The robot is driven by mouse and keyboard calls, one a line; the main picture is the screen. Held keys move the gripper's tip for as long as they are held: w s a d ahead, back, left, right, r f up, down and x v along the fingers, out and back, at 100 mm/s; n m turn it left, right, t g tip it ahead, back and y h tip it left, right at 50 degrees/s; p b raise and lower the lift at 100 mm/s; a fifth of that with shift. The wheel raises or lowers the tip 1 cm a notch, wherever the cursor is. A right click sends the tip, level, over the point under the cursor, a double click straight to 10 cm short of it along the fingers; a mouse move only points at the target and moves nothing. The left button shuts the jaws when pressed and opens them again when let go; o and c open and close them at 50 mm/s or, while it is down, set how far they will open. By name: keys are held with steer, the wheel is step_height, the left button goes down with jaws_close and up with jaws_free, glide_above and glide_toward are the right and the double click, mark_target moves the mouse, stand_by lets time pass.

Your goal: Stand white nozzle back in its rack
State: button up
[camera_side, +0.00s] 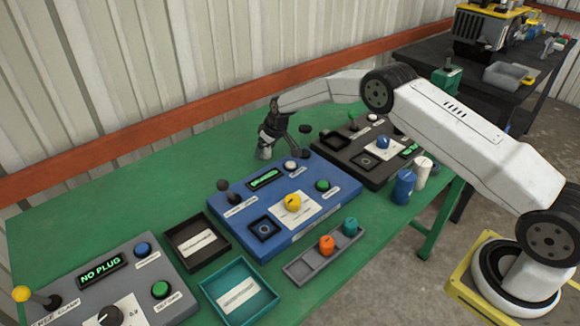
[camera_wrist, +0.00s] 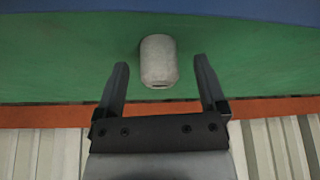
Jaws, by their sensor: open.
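A white nozzle (camera_wrist: 158,62) is on the green table, just beyond and between the fingertips in the wrist view. In the side view the pale nozzle (camera_side: 264,152) shows at the back of the table, partly hidden by my gripper (camera_side: 272,138). My gripper is open and empty, and in the wrist view its fingers (camera_wrist: 161,78) stand apart with gaps on both sides of the nozzle. A grey rack (camera_side: 300,271) at the table's front holds an orange nozzle (camera_side: 326,245) and a teal nozzle (camera_side: 350,227); its left end is empty.
A grey panel (camera_side: 125,300), a black tray (camera_side: 190,258) and a teal tray (camera_side: 215,284) are at left. Blue (camera_side: 403,187) and white (camera_side: 422,172) cylinders stand right.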

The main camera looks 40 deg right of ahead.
steer(key=shift+f, duration=0.1)
stand_by(0.4)
jaws_close()
steer(key=shift+r, duration=0.2)
steer(key=shift+w+r, duration=0.1)
steer(key=shift+r, duration=1.4)
steer(key=s+r, duration=0.9)
steer(key=s, duration=0.5)
steer(key=shift+a+r, duration=0.2)
steer(key=shift+r, duration=0.15)
